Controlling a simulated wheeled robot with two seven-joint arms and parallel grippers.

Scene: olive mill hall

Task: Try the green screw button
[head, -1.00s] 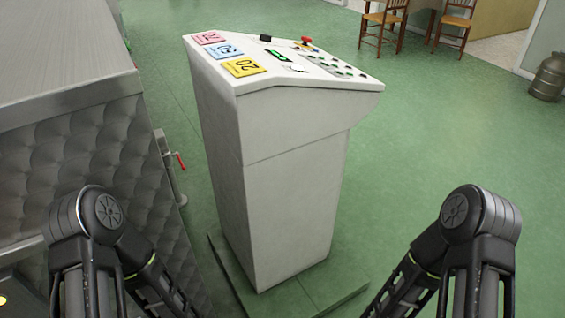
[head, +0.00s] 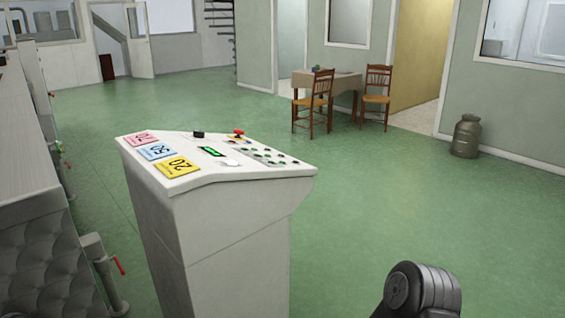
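A white control console (head: 235,220) stands in front of me, with a slanted panel on top. On the panel are pink, blue and yellow number cards, a green lit display (head: 212,151), a black knob (head: 199,134) and a red mushroom button (head: 238,133). Several small round buttons (head: 268,156) sit at the panel's right, some of them greenish. They are too small to read, and I cannot tell which one is the green screw button. Part of my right arm shows at the bottom right. Neither gripper is in view.
A steel machine (head: 40,250) with red-handled valves runs along the left. A table (head: 340,82) with two chairs stands at the back. A metal can (head: 466,136) is by the right wall. The green floor right of the console is clear.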

